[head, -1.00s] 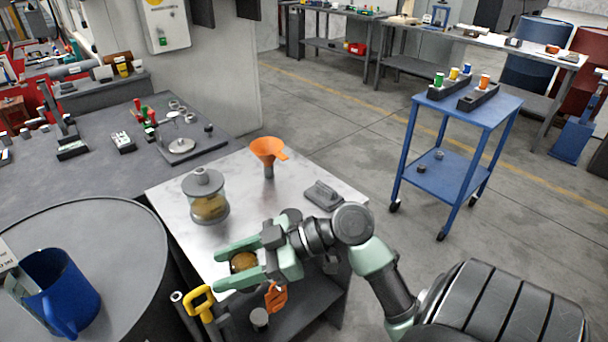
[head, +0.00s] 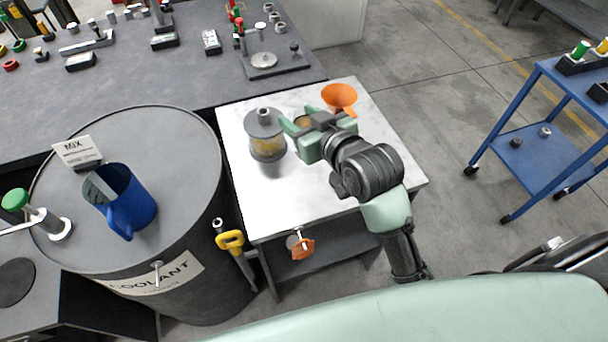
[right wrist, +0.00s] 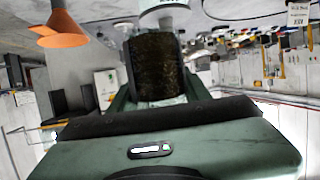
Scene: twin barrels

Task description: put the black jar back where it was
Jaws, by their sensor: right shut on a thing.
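My right gripper (head: 296,131) is over the pale-topped table, shut on a small dark jar (head: 304,122). Its round brown top shows between the fingers in the head view. In the right wrist view the held jar (right wrist: 157,65) is a dark, speckled cylinder between the fingers; its far end is partly hidden. A clear jar with a grey lid and amber contents (head: 266,146) stands on the table just left of the fingertips; I cannot tell if they touch. My left gripper is not in view.
An orange funnel (head: 340,98) stands behind the gripper; it also shows in the right wrist view (right wrist: 60,32). The pale tabletop (head: 300,187) is bare at its front. A drum (head: 185,245) with a blue jug (head: 128,205) is left. A yellow handle (head: 230,240) hangs between.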

